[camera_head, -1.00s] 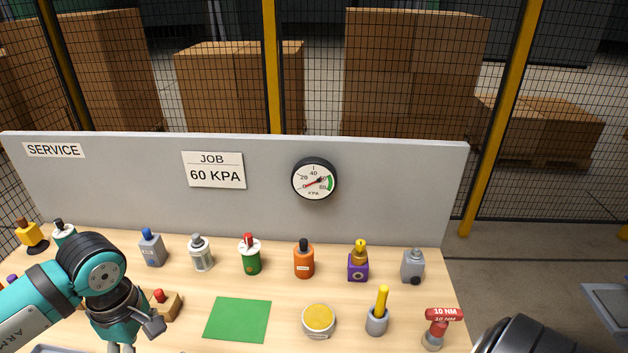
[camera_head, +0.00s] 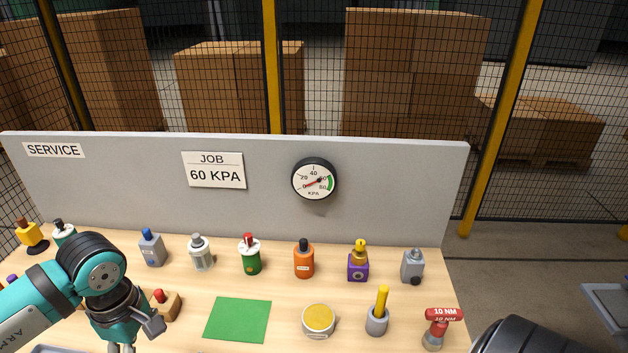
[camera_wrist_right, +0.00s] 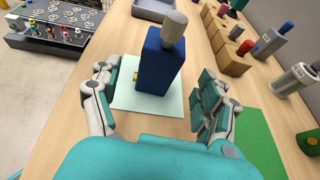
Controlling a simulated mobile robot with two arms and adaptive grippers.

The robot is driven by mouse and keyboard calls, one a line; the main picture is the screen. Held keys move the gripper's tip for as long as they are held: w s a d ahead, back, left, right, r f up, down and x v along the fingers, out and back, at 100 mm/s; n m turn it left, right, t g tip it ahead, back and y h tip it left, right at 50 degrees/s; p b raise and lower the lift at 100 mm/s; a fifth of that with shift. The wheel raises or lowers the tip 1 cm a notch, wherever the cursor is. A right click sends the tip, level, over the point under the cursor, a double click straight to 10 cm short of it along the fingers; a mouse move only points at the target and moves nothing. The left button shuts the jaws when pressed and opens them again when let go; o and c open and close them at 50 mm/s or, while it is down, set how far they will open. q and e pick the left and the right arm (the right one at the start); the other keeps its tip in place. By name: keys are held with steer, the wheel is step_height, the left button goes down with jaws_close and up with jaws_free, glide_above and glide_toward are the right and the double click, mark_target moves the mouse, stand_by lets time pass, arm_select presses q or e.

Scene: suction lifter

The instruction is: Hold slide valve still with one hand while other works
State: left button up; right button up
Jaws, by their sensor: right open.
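A dark blue block with a grey cylindrical knob (camera_wrist_right: 159,58) stands upright on a pale mat (camera_wrist_right: 122,100) in the right wrist view. It may be the slide valve; I cannot tell for sure. My right gripper (camera_wrist_right: 155,112) is open, with its fingers either side of the block and visible gaps. The head view does not show this block. My left gripper (camera_head: 121,347) points down at the bottom left of the head view, with its fingertips cut off by the frame edge. The round gauge (camera_head: 314,179) hangs on the grey panel, its red needle below the green band.
A green mat (camera_head: 237,320) lies on the wooden bench. Bottles and small fittings, including an orange bottle (camera_head: 304,260), line the back. A yellow-topped tin (camera_head: 318,320), a yellow-handled tool (camera_head: 379,312) and a red-topped 10 NM tool (camera_head: 440,325) stand at the right. Wooden blocks (camera_wrist_right: 232,52) sit beside the pale mat.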

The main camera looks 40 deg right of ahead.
steer(key=o, duration=0.5)
steer(key=shift+c, duration=0.2)
